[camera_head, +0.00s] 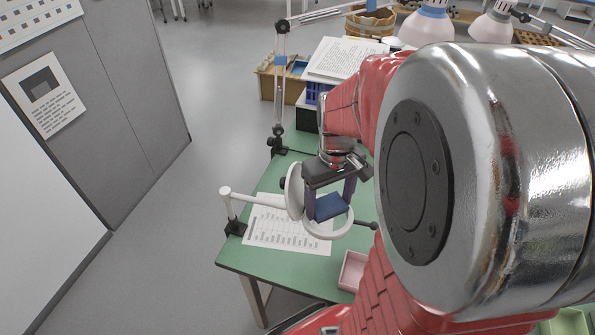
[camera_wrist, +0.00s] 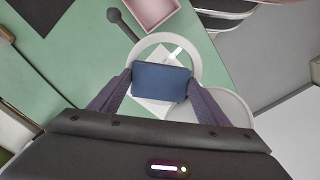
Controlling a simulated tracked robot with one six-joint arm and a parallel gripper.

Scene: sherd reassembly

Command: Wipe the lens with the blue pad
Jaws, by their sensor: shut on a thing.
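The blue pad (camera_head: 329,208) is held between the two purple fingers of my gripper (camera_head: 331,205), which is shut on it. The pad also shows in the wrist view (camera_wrist: 160,83), lying flat across the fingertips. The lens is a round glass in a white ring (camera_head: 340,230), which also shows in the wrist view (camera_wrist: 191,58). The pad is over the ring and hides part of the glass. I cannot tell whether pad and glass touch.
A white disc (camera_head: 294,193) sits close left of the gripper, near an arm from a post (camera_head: 230,210). A dark knobbed rod (camera_wrist: 119,22) reaches towards the ring. A printed sheet (camera_head: 275,232) lies on the green table (camera_head: 265,262); a pink tray (camera_head: 352,270) is at front right.

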